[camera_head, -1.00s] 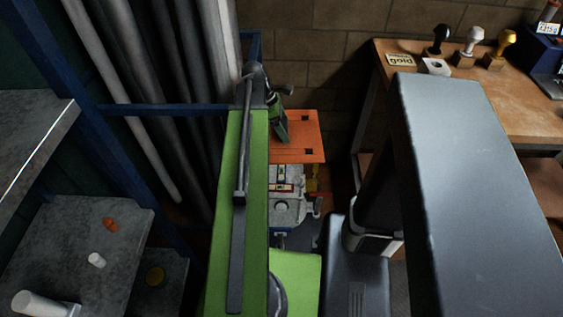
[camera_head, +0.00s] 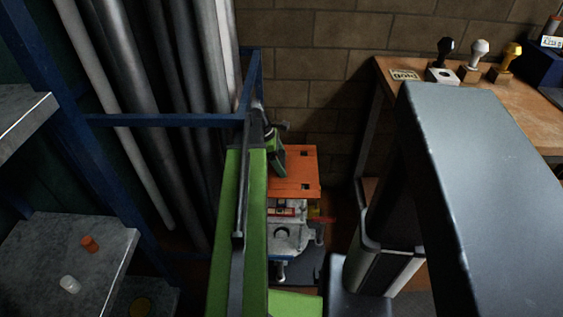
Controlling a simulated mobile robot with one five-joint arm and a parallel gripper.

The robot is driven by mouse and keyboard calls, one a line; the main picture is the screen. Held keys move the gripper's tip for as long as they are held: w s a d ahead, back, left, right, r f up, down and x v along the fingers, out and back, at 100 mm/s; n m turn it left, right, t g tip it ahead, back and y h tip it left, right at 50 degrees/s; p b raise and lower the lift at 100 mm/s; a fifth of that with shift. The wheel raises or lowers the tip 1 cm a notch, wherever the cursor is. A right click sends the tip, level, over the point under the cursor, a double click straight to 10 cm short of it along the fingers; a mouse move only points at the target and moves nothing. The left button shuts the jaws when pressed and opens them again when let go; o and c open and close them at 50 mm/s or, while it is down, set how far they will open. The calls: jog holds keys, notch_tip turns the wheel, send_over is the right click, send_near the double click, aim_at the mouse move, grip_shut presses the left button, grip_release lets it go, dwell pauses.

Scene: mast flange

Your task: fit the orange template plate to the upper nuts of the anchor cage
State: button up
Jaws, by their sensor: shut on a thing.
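The orange template plate (camera_head: 296,181) is in the middle of the head view, roughly flat, with small square dark holes at its right side. My gripper (camera_head: 279,163) is shut on the plate near its upper left part; the fingertips are small and partly hidden by the wrist. My green arm hides the plate's left side. I cannot make out the anchor cage or its upper nuts in this view.
A grey-white assembly (camera_head: 287,237) with red and yellow parts shows below the plate. Blue-framed racking with grey pipes (camera_head: 135,100) stands at left. A shelf (camera_head: 60,250) holds small items. A wooden bench (camera_head: 400,80) with stamps (camera_head: 479,52) is at right, before a block wall (camera_head: 310,70).

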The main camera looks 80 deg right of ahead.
jog(key=shift+f+b, duration=1.95)
jog(key=shift+f, duration=0.35)
notch_tip(320, 180, down, 6)
jog(key=b, duration=0.6)
jog(key=shift+f, duration=0.2)
dwell(1.1)
jog(key=o, duration=1.9)
jog(key=shift+r, duration=0.1)
jog(key=shift+r, duration=0.1)
jog(key=p+v, duration=1.6)
jog(key=v, duration=0.1)
jog(key=shift+w+r, duration=0.1)
jog(key=shift+r, duration=0.05)
